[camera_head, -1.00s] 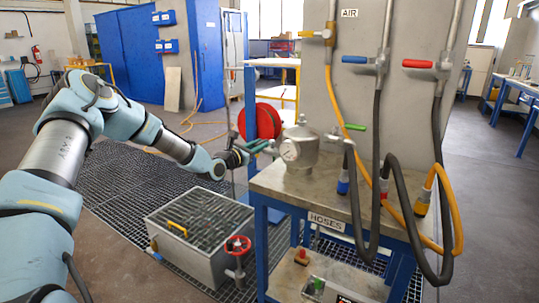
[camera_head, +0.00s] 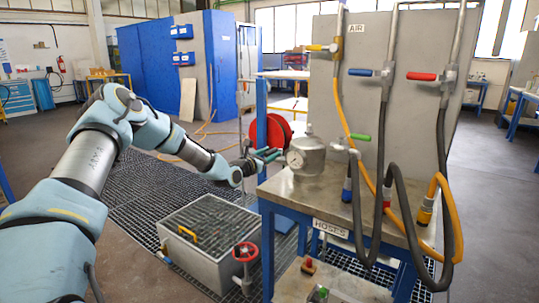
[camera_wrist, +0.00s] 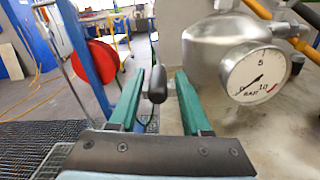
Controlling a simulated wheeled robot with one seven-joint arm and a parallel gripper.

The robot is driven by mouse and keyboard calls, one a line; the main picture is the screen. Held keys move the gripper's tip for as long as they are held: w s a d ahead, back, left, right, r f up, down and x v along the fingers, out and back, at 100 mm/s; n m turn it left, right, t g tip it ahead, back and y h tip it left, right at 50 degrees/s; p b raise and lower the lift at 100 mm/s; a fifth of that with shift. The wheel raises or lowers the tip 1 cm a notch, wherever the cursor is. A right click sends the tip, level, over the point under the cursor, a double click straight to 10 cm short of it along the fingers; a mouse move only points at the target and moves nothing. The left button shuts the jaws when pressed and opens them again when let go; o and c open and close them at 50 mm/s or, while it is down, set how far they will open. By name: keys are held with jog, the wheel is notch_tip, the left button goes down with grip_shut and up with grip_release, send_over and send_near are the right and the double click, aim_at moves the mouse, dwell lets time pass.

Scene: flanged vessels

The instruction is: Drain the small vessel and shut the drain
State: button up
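The small vessel (camera_head: 312,160) is a squat grey metal pot with a white dial gauge (camera_head: 295,158). It stands upright near the left edge of the bench top. In the wrist view the vessel (camera_wrist: 205,50) is at upper right, and its gauge needle points low and left. My gripper (camera_head: 276,154) is just left of the vessel at the bench edge. In the wrist view my gripper (camera_wrist: 158,74) is open, its two green fingers on either side of a black knob (camera_wrist: 155,84). Gaps show on both sides of the knob. What the knob's stem joins is hidden.
Right of the vessel is a green-handled valve (camera_head: 360,136). Hoses (camera_head: 397,215) hang before the grey panel (camera_head: 365,70). A red reel (camera_head: 275,133) is behind my gripper.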

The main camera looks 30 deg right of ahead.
jog(key=shift+o, duration=0.2)
jog(key=shift+a, duration=0.15)
jog(key=shift+s+a, duration=0.1)
jog(key=shift+a, duration=0.15)
jog(key=b+v, duration=0.2)
jog(key=v, duration=0.8)
jog(key=shift+s, duration=0.1)
